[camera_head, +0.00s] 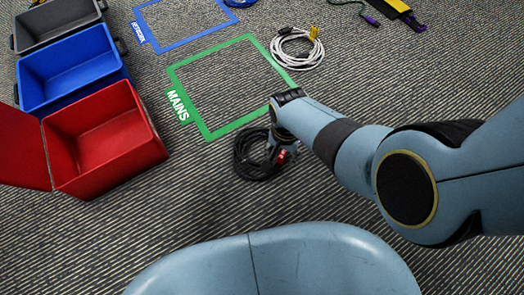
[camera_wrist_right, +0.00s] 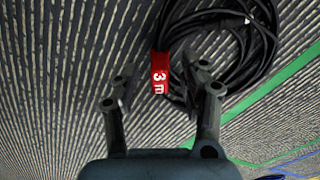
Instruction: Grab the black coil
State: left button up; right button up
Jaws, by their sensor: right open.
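The black coil (camera_head: 250,160) lies on the grey striped carpet, just below the lower corner of the green frame. A red tag is on its right side in the head view. In the right wrist view the black coil (camera_wrist_right: 262,50) fills the upper right, and its red tag (camera_wrist_right: 160,72) reads "3 m". My right gripper (camera_head: 276,150) is over the coil's right side; its fingertips partly blend with the black cable. In the right wrist view my right gripper (camera_wrist_right: 162,75) is open, with the red tag and some cable between its fingertips. My left gripper is not in view.
A green floor frame (camera_head: 218,48) labelled MAINS lies above the coil, with a white coil (camera_head: 274,50) at its right corner. A blue frame (camera_head: 185,44) is beyond. Open red (camera_head: 110,165), blue (camera_head: 75,92) and grey (camera_head: 62,34) bins stand at left.

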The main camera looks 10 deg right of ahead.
jog(key=shift+c, duration=0.2)
grip_shut()
dwell(0.5)
